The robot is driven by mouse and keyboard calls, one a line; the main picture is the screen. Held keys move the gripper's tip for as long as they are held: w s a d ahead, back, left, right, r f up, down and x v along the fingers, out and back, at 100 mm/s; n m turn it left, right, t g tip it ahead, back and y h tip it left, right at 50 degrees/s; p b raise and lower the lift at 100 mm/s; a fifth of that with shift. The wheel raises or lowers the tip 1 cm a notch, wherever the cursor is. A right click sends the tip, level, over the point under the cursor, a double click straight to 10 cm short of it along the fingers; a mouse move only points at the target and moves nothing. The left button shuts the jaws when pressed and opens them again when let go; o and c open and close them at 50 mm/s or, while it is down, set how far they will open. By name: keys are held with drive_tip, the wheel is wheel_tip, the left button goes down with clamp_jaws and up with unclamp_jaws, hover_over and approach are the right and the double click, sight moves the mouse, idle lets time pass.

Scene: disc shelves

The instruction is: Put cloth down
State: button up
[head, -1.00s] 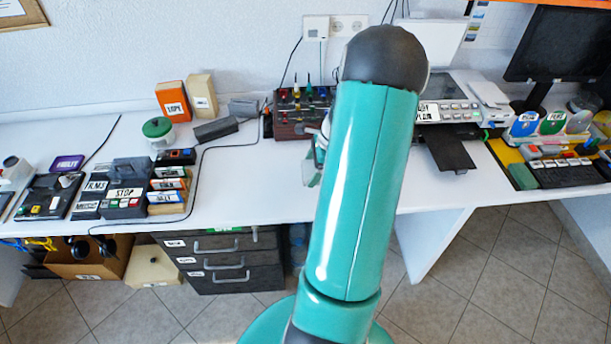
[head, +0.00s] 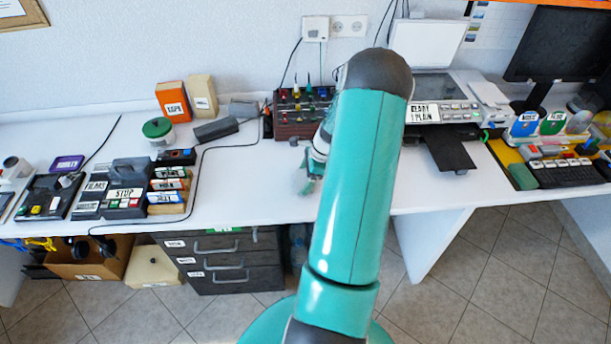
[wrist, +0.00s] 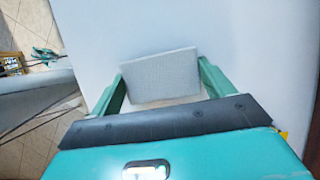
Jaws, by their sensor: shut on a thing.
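The cloth (wrist: 160,75) looks like a flat, pale grey rectangle in the wrist view. My gripper (wrist: 162,82) is shut on it, with one green finger at each side. White table surface shows behind the cloth; I cannot tell whether the cloth touches it. In the head view my gripper (head: 308,178) is partly hidden behind my arm, over the front middle of the white table (head: 255,185). The cloth is not clear in that view.
A dark tool rack (head: 296,118) and a printer (head: 440,105) stand behind. A black cable (head: 200,165) crosses the table. Dark drawers (head: 228,262) are below. The table's front middle looks free.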

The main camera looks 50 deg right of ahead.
drive_tip(key=shift+f, duration=0.15)
drive_tip(key=o, duration=1.1)
drive_tip(key=shift+c, duration=0.2)
drive_tip(key=shift+r, duration=0.2)
